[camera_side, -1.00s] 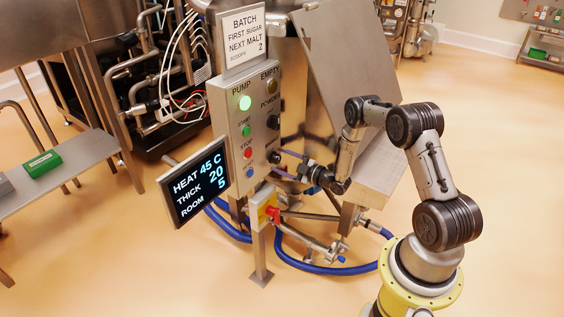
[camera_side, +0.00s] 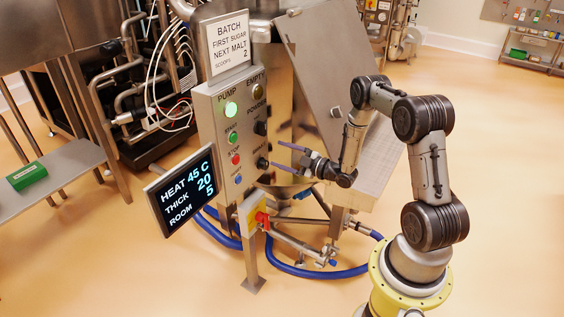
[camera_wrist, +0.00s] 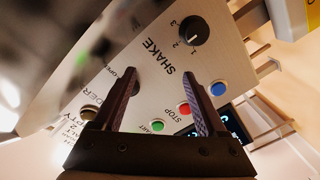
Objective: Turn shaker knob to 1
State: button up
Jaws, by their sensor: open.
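The shaker knob (camera_wrist: 195,30) is a round black knob on the steel panel, by the word SHAKE and the numbers 1, 2 and 3 in the wrist view. A pale mark on it faces the side of the numbers 1 and 2; I cannot tell exactly which it meets. In the side view the knob (camera_side: 262,163) is the lowest dark knob on the panel's right. My gripper (camera_side: 275,155) is open and empty, its fingers pointing at the panel to the right of this knob. In the wrist view the knob lies beyond and outside the fingers (camera_wrist: 162,86), apart from them.
The panel (camera_side: 220,125) also carries a powder knob (camera_side: 261,128), a lit green pump lamp (camera_side: 231,109), and start, stop and blue buttons. A display (camera_side: 184,190) stands at left. The hopper's steel plate (camera_side: 325,75) rises behind my arm. Blue hoses run below.

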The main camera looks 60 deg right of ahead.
aim_at(267, 166)
dwell(0.4)
jog(key=s+f+m+h, duration=0.1)
jog(key=s+f+m, duration=0.7)
jog(key=m, duration=0.5)
jog(key=w, duration=0.8)
jog(key=w+r, duration=0.1)
jog(key=w, duration=0.4)
jog(key=shift+a, duration=0.1)
grip_shut()
